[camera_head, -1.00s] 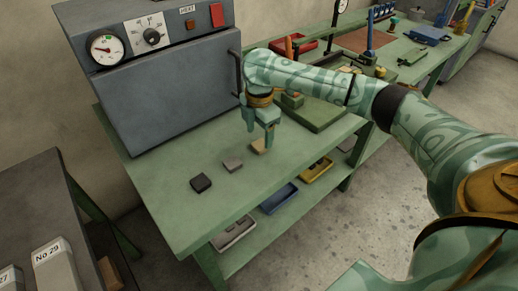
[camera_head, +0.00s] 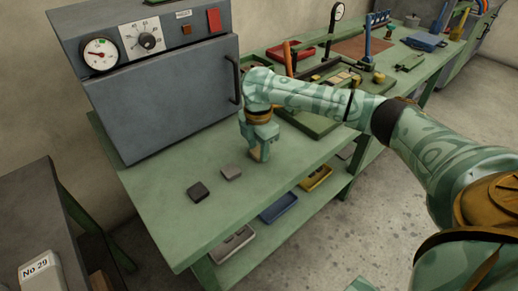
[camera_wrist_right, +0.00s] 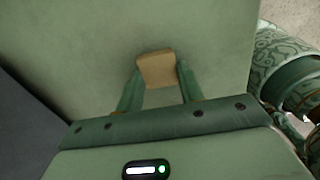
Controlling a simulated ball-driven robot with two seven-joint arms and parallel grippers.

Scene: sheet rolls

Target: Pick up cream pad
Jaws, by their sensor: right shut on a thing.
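The cream pad (camera_wrist_right: 157,69) is a small tan block between the two fingers of my right gripper (camera_wrist_right: 159,84) in the right wrist view. In the head view the right gripper (camera_head: 263,155) points down at the green bench (camera_head: 205,222), and only a bit of the cream pad (camera_head: 255,154) shows at its fingertips. The gripper is shut on the pad. I cannot tell whether the pad touches the bench top. My left gripper is not in view.
A grey pad (camera_head: 231,172) and a black pad (camera_head: 198,191) lie on the bench left of the gripper. A grey oven-like box (camera_head: 170,95) with a gauge stands behind. Trays, one blue (camera_head: 278,207) and one yellow (camera_head: 315,178), sit on the lower shelf.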

